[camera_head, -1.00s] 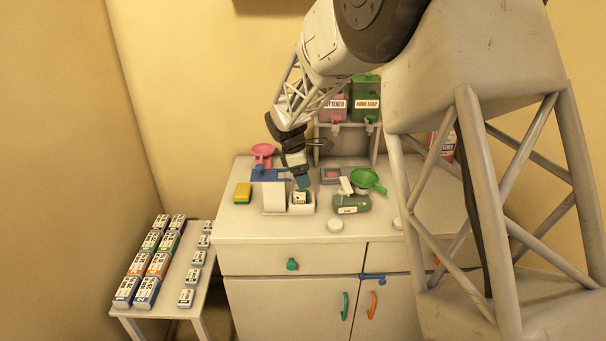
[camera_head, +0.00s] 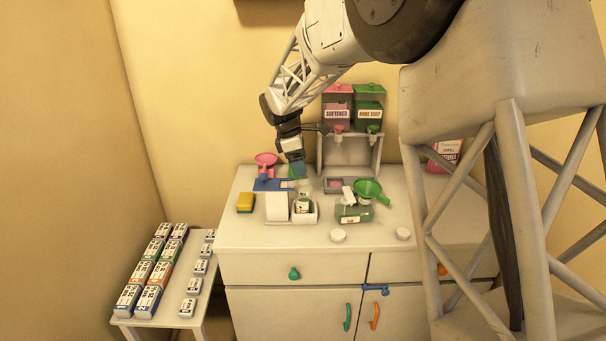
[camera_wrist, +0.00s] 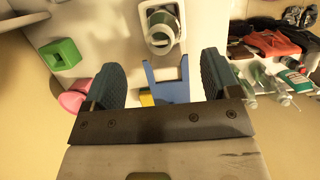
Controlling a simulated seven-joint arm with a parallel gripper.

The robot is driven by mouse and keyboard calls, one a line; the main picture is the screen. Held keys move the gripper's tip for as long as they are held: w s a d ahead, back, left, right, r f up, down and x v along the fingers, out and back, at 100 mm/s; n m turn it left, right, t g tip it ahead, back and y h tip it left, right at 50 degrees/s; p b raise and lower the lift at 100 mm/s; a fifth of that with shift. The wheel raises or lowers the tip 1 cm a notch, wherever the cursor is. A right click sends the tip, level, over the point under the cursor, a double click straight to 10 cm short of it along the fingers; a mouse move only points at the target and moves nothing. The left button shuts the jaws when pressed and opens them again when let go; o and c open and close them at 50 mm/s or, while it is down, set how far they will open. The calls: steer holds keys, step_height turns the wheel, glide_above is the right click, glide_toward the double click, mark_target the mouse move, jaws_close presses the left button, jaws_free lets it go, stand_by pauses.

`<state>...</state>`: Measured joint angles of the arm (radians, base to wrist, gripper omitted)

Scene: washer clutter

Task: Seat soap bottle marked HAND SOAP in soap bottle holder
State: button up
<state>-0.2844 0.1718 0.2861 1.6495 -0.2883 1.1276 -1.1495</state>
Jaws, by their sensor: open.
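My gripper (camera_head: 297,174) is open and empty above the holder area. In the wrist view its two fingers (camera_wrist: 160,80) are spread with nothing gripped between them. A pale greenish bottle (camera_head: 303,205) with a small label stands upright in the white soap bottle holder (camera_head: 314,217); its label is too small to read. The wrist view shows a bottle (camera_wrist: 162,28) inside the holder, apart from the fingers. I cannot tell which bottle is marked HAND SOAP.
SOFTENER (camera_head: 338,108) and HAND SOAP (camera_head: 369,108) dispensers stand behind. The front counter is mostly free.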

steer(key=v, duration=0.4)
steer(key=shift+r, duration=0.15)
steer(key=shift+s, duration=0.1)
stand_by(0.7)
steer(key=s+d+r+m+y, duration=0.1)
steer(key=s+d+r+m, duration=0.2)
steer(key=s, duration=0.5)
steer(key=s+d+r+m+t, duration=0.1)
steer(key=s+d+r+m, duration=0.15)
steer(key=s+d, duration=0.4)
steer(key=s+d+r+m+y, duration=0.1)
steer(key=s+d+m, duration=0.25)
steer(key=s, duration=0.55)
steer(key=s+d+f+m, duration=0.2)
steer(key=s+m, duration=0.1)
steer(key=s, duration=0.5)
steer(key=s+d+f+m+t, duration=0.1)
steer(key=s+d+f+m, duration=0.1)
steer(key=s, duration=0.6)
steer(key=s+d+f+m+y, duration=0.1)
steer(key=s+m, duration=0.3)
steer(key=s, duration=0.4)
steer(key=shift+s+d+f+t, duration=0.3)
steer(key=shift+s+d+f, duration=0.1)
steer(key=shift+d, duration=0.4)
